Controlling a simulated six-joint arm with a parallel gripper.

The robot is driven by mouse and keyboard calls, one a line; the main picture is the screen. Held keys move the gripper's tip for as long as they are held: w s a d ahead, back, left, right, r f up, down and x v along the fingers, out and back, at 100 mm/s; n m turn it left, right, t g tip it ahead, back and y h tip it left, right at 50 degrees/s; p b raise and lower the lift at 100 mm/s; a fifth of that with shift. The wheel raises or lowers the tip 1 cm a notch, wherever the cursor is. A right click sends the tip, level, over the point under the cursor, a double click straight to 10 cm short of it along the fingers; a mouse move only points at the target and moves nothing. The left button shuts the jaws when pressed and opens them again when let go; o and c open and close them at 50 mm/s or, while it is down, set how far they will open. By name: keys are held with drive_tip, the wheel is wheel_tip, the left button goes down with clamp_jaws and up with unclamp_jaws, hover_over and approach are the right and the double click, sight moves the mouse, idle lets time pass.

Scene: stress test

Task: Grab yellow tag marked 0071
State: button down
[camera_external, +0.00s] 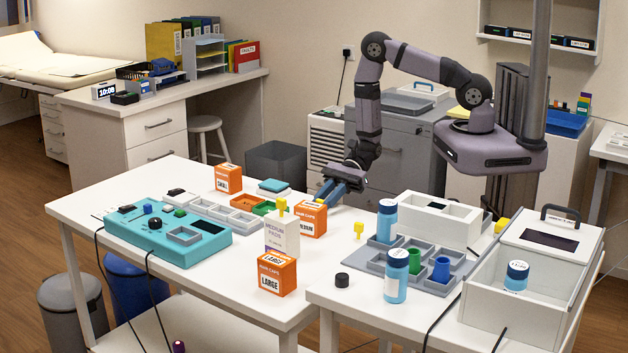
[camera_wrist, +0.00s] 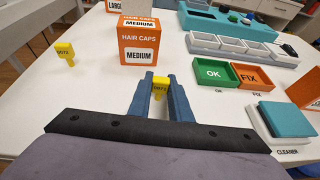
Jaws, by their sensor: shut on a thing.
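My gripper (camera_wrist: 160,84) is shut on a small yellow tag (camera_wrist: 159,88), which sits between the blue fingertips in the wrist view. Its dark print is too small to read surely. In the external view my gripper (camera_external: 328,194) is low over the white table, behind the orange MEDIUM box; the held tag cannot be made out there. A second yellow tag (camera_wrist: 65,51) stands apart to the left in the wrist view, its print also unclear. It also shows in the external view (camera_external: 358,229), on the table right of the MEDIUM box.
The orange MEDIUM hair caps box (camera_wrist: 138,45) stands just beyond the fingertips. A green OK tray (camera_wrist: 213,73) and an orange FIX tray (camera_wrist: 250,76) lie to the right, with a teal cleaner pad (camera_wrist: 287,118) nearer.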

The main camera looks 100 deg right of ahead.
sight(320, 200)
drive_tip(key=shift+r, duration=0.2)
drive_tip(key=shift+r+b, duration=0.65)
drive_tip(key=shift+r, duration=4.15)
